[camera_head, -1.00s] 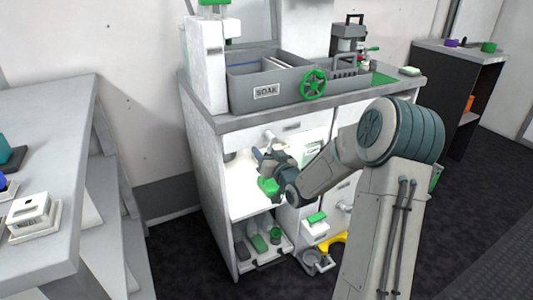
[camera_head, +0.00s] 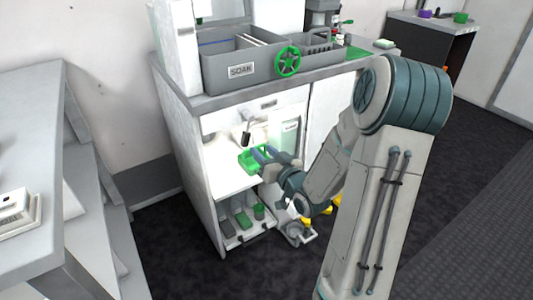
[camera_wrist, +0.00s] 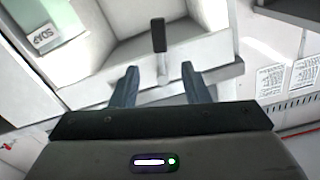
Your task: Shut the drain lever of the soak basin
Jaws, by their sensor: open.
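The grey soak basin (camera_head: 228,72) is set in the counter, with a SOAK label on its front. Below it, in the open cabinet, the drain lever (camera_head: 246,138) shows a black grip hanging from a pale stem. In the wrist view the black grip of the lever (camera_wrist: 158,36) and its metal stem lie ahead, in line with the gap between my fingers. My gripper (camera_head: 262,155) is inside the cabinet opening, just below the lever. Its two fingers are apart and empty in the wrist view (camera_wrist: 160,78). I cannot tell whether they touch the stem.
A low tray (camera_head: 250,238) holds several green and grey items. A grey bench (camera_head: 40,110) stands at the left. Cabinet walls surround the opening.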

